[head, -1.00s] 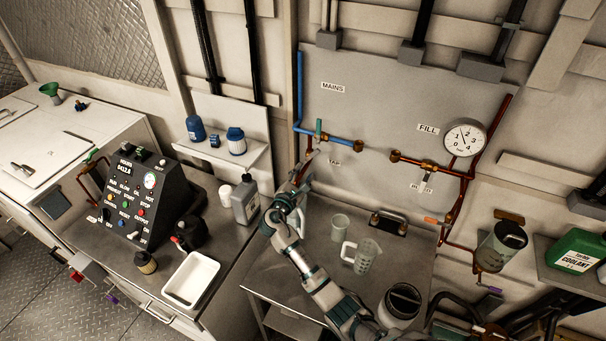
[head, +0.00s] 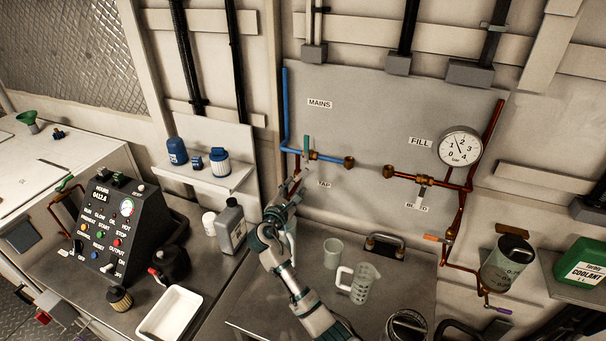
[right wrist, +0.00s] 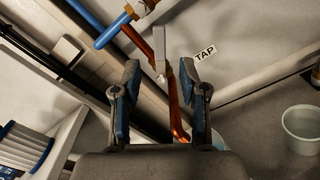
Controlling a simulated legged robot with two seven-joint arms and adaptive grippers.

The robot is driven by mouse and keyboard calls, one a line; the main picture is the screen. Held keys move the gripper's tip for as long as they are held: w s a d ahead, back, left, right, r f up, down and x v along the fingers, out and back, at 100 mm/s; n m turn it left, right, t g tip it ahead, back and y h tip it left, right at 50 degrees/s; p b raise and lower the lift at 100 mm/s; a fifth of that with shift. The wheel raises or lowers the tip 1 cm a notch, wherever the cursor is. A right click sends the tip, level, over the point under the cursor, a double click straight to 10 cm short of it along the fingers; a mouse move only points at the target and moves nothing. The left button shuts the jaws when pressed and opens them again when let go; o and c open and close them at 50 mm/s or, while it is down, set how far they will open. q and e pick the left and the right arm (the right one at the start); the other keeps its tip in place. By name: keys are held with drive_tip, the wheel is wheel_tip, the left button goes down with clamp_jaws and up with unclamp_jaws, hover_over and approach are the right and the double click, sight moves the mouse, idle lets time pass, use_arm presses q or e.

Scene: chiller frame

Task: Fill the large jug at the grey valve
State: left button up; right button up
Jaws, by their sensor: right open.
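The grey valve lever (right wrist: 160,55) hangs below the blue pipe beside the TAP label, on a copper pipe (right wrist: 177,115). My right gripper (head: 297,180) is at the tap; in the right wrist view its open fingers (right wrist: 160,85) stand either side of the lever's lower end, with no clear contact. My left gripper is out of view.
The blue mains pipe has a green lever (head: 306,144). A gauge (head: 460,146) and copper pipes are at right. A grey bottle (head: 232,228), a control box (head: 122,226) and a white tray (head: 171,313) stand left of my arm.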

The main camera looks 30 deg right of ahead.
sight(303, 174)
drive_tip(key=x, duration=0.8)
drive_tip(key=shift+w+d, duration=0.1)
drive_tip(key=shift+w, duration=0.05)
clamp_jaws()
